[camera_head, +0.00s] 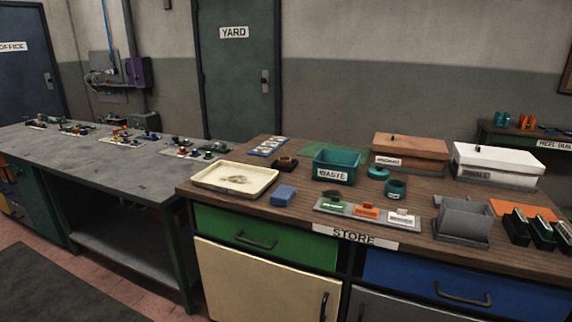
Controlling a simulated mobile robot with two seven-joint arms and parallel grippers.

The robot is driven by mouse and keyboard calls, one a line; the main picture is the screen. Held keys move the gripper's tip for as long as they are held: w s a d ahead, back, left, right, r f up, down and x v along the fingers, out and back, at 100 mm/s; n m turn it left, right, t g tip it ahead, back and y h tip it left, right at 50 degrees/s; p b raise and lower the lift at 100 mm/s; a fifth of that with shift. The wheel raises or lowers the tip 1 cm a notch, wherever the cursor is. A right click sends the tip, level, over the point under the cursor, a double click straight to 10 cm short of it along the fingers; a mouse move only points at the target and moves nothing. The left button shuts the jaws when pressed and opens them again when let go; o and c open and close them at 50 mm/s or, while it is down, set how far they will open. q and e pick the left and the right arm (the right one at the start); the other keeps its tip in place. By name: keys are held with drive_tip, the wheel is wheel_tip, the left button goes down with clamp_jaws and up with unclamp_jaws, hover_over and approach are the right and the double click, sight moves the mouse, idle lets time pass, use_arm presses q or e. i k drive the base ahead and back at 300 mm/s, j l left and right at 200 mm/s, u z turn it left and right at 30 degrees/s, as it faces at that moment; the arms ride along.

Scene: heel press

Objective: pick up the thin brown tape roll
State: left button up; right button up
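I cannot make out a thin brown tape roll for certain. A small dark brown item (286,163) lies on the wooden counter (290,220) between the cream tray and the teal bin; it is too small to tell whether it is a roll. The cream tray (235,191) stands at the counter's left end with a few faint small pieces in its middle. Neither of my grippers is in view.
A teal WASTE bin (335,167), round teal containers (396,188), a blue block (283,195) and a grey tray of coloured blocks (367,213) crowd the counter. Brown (410,152) and white boxes (497,163) stand behind. A grey workbench (105,165) stands left.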

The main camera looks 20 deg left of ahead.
sight(285, 162)
drive_tip(key=i+j+z, duration=0.1)
drive_tip(key=j, duration=0.3)
drive_tip(key=i+j, duration=0.2)
drive_tip(key=j, duration=0.2)
drive_tip(key=i+j+z, duration=0.15)
drive_tip(key=j, duration=0.25)
drive_tip(key=i+j, duration=0.1)
drive_tip(key=j, duration=0.3)
drive_tip(key=i+j+z, duration=0.15)
drive_tip(key=j, duration=0.25)
drive_tip(key=k, duration=0.05)
